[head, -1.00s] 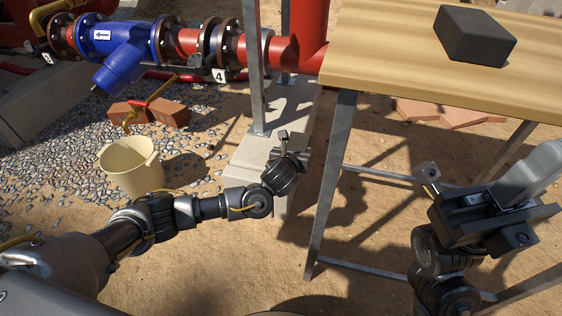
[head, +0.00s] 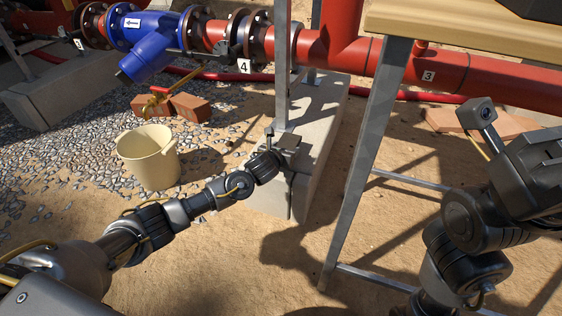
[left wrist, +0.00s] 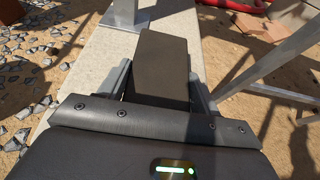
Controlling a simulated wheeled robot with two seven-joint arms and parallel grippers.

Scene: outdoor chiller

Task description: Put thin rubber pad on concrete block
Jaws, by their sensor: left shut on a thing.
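My left gripper (head: 272,150) is shut on a flat dark grey slab, which I take as the thin rubber pad (head: 288,141). In the left wrist view the pad (left wrist: 162,60) sits between the two fingers and juts out ahead. The long pale concrete block (head: 270,198) lies under it, and the pad overlaps its top in both views. I cannot tell whether pad and block touch. My right gripper (head: 540,170) is at the right edge of the head view, with its fingertips out of sight.
A metal post (head: 281,70) stands on the block close to the pad. A wooden table (head: 470,32) has steel legs (head: 365,160) to the right; a dark block (head: 540,8) is on top. A cream bucket (head: 150,158), bricks (head: 190,107) and red pipes (head: 435,70) are around.

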